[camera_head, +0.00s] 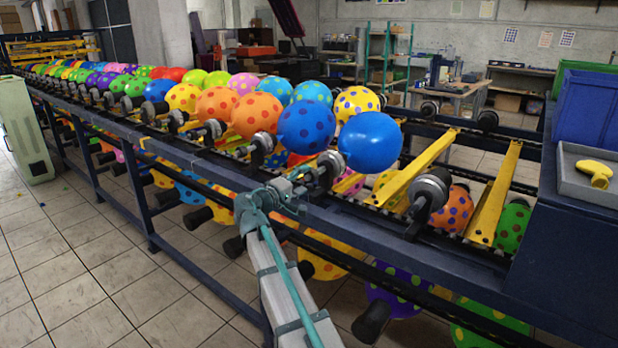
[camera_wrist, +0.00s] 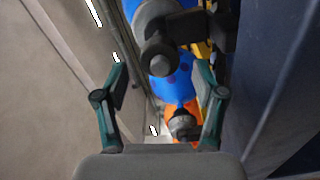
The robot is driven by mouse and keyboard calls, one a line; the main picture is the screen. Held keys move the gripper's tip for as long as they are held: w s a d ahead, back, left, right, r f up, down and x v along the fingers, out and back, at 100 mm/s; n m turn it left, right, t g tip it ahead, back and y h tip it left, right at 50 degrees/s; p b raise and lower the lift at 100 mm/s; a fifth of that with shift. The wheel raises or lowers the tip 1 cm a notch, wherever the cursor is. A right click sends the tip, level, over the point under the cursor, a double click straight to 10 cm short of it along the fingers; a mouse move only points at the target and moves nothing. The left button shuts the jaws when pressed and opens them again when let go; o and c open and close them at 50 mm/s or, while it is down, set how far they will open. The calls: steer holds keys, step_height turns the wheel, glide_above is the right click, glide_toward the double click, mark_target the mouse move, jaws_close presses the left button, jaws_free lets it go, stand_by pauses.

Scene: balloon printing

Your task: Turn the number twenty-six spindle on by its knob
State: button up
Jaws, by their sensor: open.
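A row of spindles with dark, round-ended knobs runs along the near side of the long machine. The spindle knob (camera_head: 331,166) nearest my gripper (camera_head: 298,182) belongs to a plain blue balloon (camera_head: 370,143). No spindle numbers are readable, so I cannot tell which is twenty-six. In the wrist view, my gripper (camera_wrist: 162,82) is open and empty. A grey knob (camera_wrist: 159,56) lies ahead between its two teal fingers, with blue balloon surface behind it. Whether the fingers touch the knob is unclear.
A dark blue rail (camera_head: 400,245) runs beneath the knobs. Another knob (camera_head: 431,190) stands to the right by yellow bars (camera_head: 412,168). A spotted blue balloon (camera_head: 306,129) is just left. A grey tray (camera_head: 588,188) holds a yellow deflated balloon. The tiled floor at left is largely clear.

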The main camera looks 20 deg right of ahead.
steer(key=v, duration=0.7)
steer(key=shift+s+a, duration=0.15)
steer(key=shift+a, duration=0.15)
